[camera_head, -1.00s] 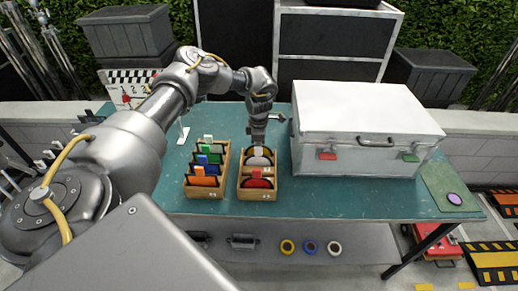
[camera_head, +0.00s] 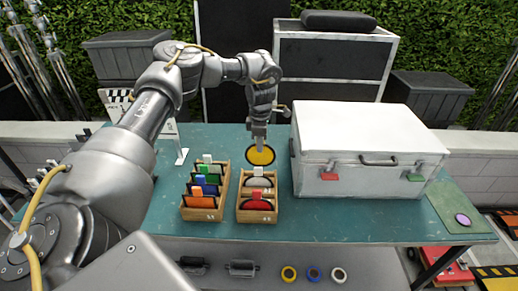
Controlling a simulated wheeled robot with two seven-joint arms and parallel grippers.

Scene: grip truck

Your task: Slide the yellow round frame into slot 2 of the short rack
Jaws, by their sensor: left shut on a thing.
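The yellow round frame (camera_head: 261,156) is a yellow disc with a dark rim. My left gripper (camera_head: 260,143) is shut on its upper part and holds it upright, behind and above the short rack (camera_head: 257,217). The short rack is a small wooden rack with a red round frame (camera_head: 257,204) at the front and a white one (camera_head: 257,182) behind it. The rear of the rack lies just below the yellow frame in the picture; slot numbers are too small to read. My right gripper is not in view.
A longer wooden rack (camera_head: 201,215) with several coloured square frames stands close on the left. A large white case (camera_head: 362,182) stands on the right. A green mat with a purple disc (camera_head: 463,219) lies at the table's right end. The teal table front (camera_head: 330,222) is clear.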

